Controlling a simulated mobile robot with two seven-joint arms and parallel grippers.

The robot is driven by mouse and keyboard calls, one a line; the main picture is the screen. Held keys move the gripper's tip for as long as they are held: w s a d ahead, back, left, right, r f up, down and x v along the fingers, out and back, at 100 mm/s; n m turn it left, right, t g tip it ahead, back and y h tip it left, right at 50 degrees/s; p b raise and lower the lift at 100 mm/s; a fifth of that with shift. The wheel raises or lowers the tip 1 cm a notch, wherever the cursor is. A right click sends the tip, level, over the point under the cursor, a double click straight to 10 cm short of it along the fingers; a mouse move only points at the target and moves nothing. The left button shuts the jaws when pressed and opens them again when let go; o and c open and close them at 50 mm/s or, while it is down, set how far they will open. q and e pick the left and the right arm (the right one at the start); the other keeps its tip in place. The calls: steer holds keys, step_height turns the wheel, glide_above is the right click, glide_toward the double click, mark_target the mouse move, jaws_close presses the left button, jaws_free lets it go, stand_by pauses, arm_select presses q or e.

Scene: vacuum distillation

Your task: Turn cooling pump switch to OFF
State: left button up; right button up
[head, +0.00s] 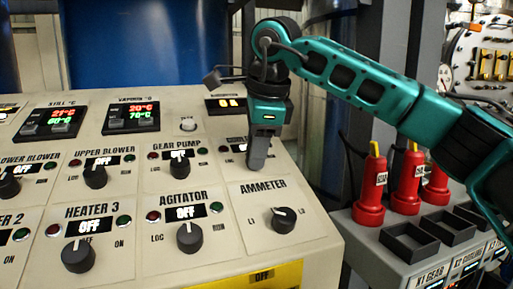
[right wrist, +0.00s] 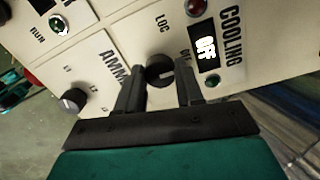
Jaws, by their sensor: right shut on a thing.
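The cooling pump switch is a black round knob (right wrist: 160,70) on the cream panel, beside the label COOLING. Its display (right wrist: 206,46) reads OFF, with a red lamp (right wrist: 195,7) and a green lamp (right wrist: 212,80) at its ends. My right gripper (right wrist: 160,88) is shut on this knob, one finger on either side of it. In the head view my right gripper (head: 257,160) points down onto the panel and hides the knob and most of its label. My left gripper is not in view.
The ammeter knob (head: 284,217) sits just below my gripper, the agitator knob (head: 189,237) at lower left and the gear pump knob (head: 180,161) to the left.

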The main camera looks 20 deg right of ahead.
steer(key=shift+r, duration=0.1)
stand_by(0.4)
steer(key=o, duration=1)
steer(key=shift+o, duration=0.2)
steer(key=v, duration=1.2)
steer(key=shift+r, duration=0.35)
steer(key=shift+s, duration=0.15)
